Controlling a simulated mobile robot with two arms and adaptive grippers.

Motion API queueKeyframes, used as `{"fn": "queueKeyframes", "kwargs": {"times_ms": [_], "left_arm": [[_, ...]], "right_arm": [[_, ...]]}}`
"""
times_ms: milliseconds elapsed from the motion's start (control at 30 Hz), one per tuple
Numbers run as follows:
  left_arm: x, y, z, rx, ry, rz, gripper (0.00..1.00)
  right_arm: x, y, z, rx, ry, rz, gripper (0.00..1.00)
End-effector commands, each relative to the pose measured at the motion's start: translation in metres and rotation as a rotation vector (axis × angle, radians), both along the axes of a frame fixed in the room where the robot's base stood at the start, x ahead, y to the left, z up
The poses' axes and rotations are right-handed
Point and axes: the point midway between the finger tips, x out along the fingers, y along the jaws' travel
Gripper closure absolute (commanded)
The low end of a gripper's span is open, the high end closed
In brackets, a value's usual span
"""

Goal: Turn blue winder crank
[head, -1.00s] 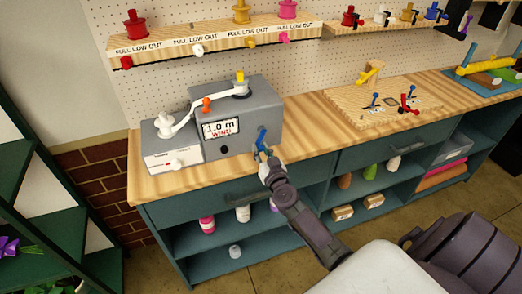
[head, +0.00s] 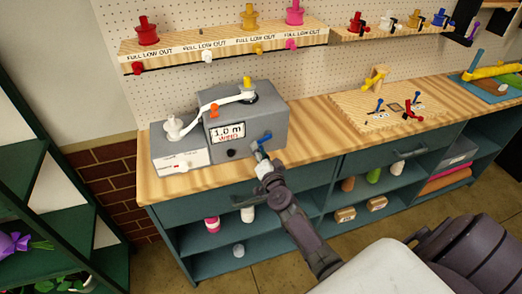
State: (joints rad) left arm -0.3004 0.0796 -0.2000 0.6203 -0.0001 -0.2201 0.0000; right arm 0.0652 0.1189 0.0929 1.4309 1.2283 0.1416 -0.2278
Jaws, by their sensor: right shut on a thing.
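The grey winder box (head: 262,122) stands on the wooden counter. Its blue crank (head: 265,138) sticks out at the lower right of the box's front and slants up to the right. My right gripper (head: 261,153) is at the crank, shut on it; its fingers are small and partly merge with the crank. The winder's display (head: 228,132) reads 1.0 m, with a red word below. A white ribbon (head: 208,107) runs from the white spool (head: 173,127) past an orange piece (head: 214,110) to the top of the winder. My left gripper is not in view.
A lower grey unit (head: 181,157) stands left of the winder. Spools line the shelf (head: 225,43) above. A wooden board (head: 390,108) with small blue and red tools lies to the right. Bare counter (head: 312,125) lies between.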

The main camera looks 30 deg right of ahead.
Motion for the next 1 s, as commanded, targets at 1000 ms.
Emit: {"fn": "queueKeyframes", "kwargs": {"times_ms": [1000], "left_arm": [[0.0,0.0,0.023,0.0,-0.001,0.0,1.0]], "right_arm": [[0.0,0.0,0.038,0.744,-0.18,-0.002,1.0]]}}
